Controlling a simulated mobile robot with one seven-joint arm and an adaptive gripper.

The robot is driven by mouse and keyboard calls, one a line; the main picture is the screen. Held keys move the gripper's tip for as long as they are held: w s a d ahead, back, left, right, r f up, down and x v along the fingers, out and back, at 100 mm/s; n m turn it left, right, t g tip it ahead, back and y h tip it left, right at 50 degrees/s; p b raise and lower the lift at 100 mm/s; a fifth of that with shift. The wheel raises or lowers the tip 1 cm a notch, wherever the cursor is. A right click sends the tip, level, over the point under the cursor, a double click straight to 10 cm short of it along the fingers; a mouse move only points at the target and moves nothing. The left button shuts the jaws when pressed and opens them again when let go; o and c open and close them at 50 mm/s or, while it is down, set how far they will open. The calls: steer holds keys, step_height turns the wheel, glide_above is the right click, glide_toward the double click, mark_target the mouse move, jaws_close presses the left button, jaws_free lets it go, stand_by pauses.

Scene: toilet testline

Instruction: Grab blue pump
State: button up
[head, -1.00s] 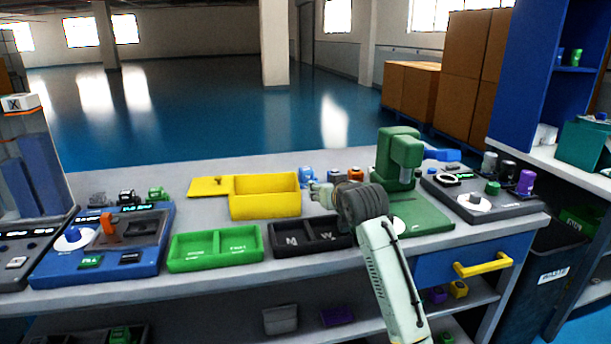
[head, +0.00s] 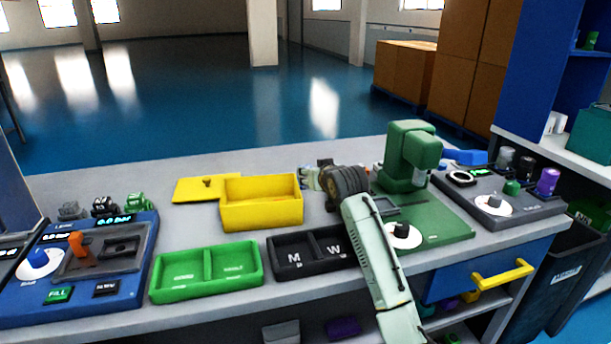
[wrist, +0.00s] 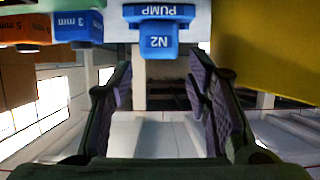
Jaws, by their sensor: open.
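The blue pump (wrist: 158,28), marked "PUMP" and "N2", shows upside down at the top middle of the wrist view. My gripper (wrist: 160,78) is open, with one finger on each side of the pump's line and clear space between them. The fingers do not appear to touch the pump. In the head view my gripper (head: 309,178) is over the bench, just right of the yellow bin (head: 262,212).
In the wrist view, a blue "3 mm" block (wrist: 77,27) and an orange "5 mm" block (wrist: 20,30) are left of the pump; the yellow bin (wrist: 270,45) fills the right. A green machine (head: 408,155) stands right of my arm. A black tray (head: 288,268) lies in front.

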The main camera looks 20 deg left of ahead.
steer(key=x, duration=0.2)
steer(key=p+x, duration=0.2)
steer(key=x, duration=0.1)
steer(key=shift+w+a+r, duration=0.2)
steer(key=shift+w, duration=0.15)
steer(key=shift+w+a+f, duration=0.1)
steer(key=shift+w+f, duration=0.15)
steer(key=shift+r, duration=0.1)
jaws_close()
